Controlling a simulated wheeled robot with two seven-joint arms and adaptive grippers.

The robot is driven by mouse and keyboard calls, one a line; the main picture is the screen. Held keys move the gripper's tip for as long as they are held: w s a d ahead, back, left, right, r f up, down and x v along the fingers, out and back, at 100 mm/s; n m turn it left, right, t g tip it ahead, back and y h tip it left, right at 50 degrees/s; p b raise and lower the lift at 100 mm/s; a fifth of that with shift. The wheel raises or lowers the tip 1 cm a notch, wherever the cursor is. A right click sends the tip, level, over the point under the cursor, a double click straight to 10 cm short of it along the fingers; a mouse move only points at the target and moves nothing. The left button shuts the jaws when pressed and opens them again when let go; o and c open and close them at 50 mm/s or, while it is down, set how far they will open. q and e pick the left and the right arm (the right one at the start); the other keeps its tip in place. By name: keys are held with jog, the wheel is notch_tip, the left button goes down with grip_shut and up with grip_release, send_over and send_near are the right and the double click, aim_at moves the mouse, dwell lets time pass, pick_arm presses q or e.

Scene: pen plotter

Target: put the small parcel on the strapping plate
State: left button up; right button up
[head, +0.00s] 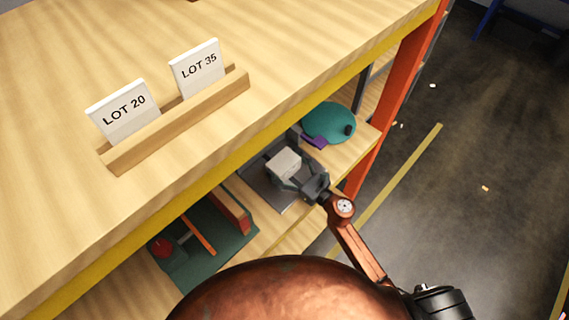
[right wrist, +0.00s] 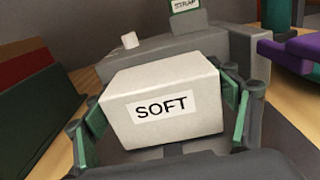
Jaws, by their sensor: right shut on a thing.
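The small parcel (head: 284,162) is a white box; in the right wrist view it (right wrist: 160,82) carries a label reading SOFT. My right gripper (head: 289,171) is shut on it, with green-padded fingers on its two sides. A grey strapping plate (head: 262,185) lies on the lower shelf under and beside the parcel. In the right wrist view a grey body with a STRAP sign (right wrist: 187,6) stands behind the parcel. I cannot tell whether the parcel touches the plate. My left gripper is not in view.
The upper shelf board (head: 60,60) overhangs the work area and bears a wooden holder with LOT 20 and LOT 35 cards. A teal round object (head: 328,121) lies behind. A green mat (head: 215,240) with red and orange items lies left. An orange post (head: 398,90) stands right.

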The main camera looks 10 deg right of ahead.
jog(key=shift+f, duration=0.15)
jog(key=o, duration=1.4)
jog(key=shift+o, duration=0.2)
jog(key=shift+s+r, duration=0.1)
jog(key=shift+r, duration=0.1)
jog(key=b+v, duration=0.1)
jog(key=v, duration=1.1)
